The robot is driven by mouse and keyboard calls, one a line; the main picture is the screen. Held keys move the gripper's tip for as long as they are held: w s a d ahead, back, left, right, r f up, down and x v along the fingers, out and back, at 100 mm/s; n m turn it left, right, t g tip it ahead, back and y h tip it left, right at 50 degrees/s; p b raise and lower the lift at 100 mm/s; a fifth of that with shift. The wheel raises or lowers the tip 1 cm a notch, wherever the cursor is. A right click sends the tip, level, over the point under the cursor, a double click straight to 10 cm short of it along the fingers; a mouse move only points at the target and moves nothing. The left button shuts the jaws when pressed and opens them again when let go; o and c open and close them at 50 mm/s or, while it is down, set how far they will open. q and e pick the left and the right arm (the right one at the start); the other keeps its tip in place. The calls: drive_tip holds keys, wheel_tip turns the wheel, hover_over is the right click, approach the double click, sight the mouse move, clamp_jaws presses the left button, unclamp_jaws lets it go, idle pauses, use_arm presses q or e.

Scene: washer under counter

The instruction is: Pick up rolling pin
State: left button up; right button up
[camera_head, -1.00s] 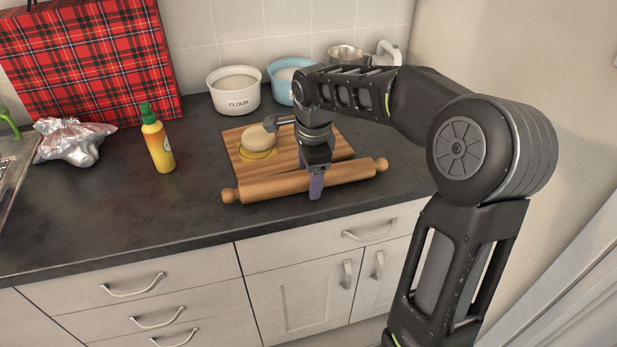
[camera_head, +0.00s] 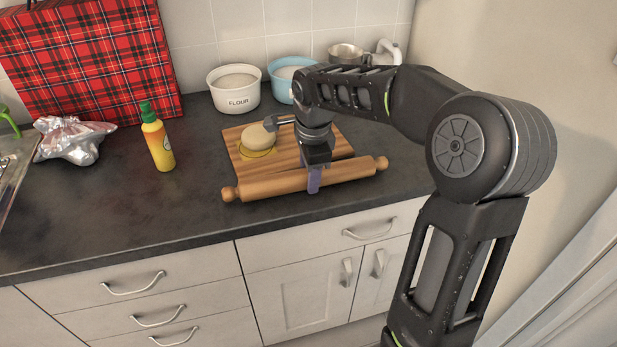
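The wooden rolling pin (camera_head: 268,187) lies near the counter's front edge, against the front of a wooden board (camera_head: 290,158). Its handles point left and right, the right end a little farther back. My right gripper (camera_head: 313,179) points down over the middle of the pin. Its near finger lies close against the pin's front side; the far finger is hidden behind the gripper body and pin. The gripper looks shut on the pin, which still rests low at counter level. My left gripper is not in view.
Pale dough (camera_head: 257,137) sits on the board. A flour bowl (camera_head: 237,92), a blue bowl (camera_head: 284,72) and a metal cup (camera_head: 345,53) stand behind. A yellow bottle (camera_head: 158,145), foil bundle (camera_head: 75,142) and tartan bag (camera_head: 90,55) are left.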

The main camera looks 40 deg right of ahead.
drive_tip(key=c, duration=0.8)
drive_tip(key=shift+r, duration=0.1)
wheel_tip(320, 180, up, 10)
idle(0.7)
